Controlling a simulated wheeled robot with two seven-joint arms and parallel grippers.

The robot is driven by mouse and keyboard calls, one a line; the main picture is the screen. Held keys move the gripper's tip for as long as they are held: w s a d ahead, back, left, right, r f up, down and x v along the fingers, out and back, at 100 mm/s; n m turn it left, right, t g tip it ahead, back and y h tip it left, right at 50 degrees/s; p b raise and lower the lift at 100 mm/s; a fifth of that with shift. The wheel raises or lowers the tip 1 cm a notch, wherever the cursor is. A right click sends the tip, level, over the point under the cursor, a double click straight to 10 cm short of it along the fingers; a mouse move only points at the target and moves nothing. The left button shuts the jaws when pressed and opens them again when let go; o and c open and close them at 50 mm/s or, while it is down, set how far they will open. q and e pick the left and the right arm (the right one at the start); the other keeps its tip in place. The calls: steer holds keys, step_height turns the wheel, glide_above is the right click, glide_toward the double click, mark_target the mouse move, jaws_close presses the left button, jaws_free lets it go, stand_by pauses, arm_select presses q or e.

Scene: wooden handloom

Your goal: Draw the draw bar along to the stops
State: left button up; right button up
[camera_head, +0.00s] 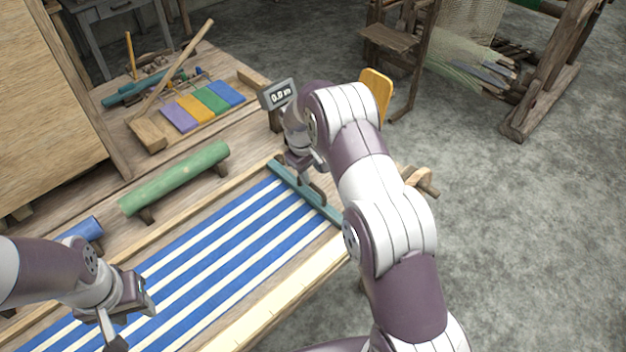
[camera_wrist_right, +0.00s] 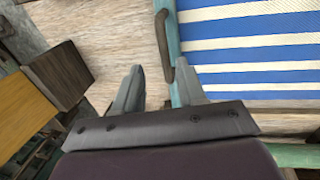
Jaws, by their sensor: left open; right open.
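The draw bar (camera_head: 329,208) is a teal bar lying across the right end of the blue-and-white striped cloth (camera_head: 215,250); it also shows in the right wrist view (camera_wrist_right: 174,22). A dark brown handle (camera_wrist_right: 163,45) stands on it. My right gripper (camera_head: 302,176) is open over the bar. In the right wrist view its fingers (camera_wrist_right: 157,80) straddle the near end of the handle, which is closer to the right finger; I cannot tell whether they touch. My left gripper (camera_head: 130,318) is open above the cloth at lower left. I cannot make out the stops for certain.
A green roller (camera_head: 175,180) lies behind the cloth. A tray with coloured blocks (camera_head: 195,108) and a small display reading "0.0 m" (camera_head: 280,94) stand further back. Dark wooden block (camera_wrist_right: 58,76) sits left of my right fingers. Bare boards lie beyond the bar.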

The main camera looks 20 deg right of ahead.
step_height(320, 180, up, 8)
steer(key=a+b, duration=0.1)
steer(key=shift+s+a, duration=0.2)
steer(key=shift+s, duration=0.15)
steer(key=shift+r, duration=0.1)
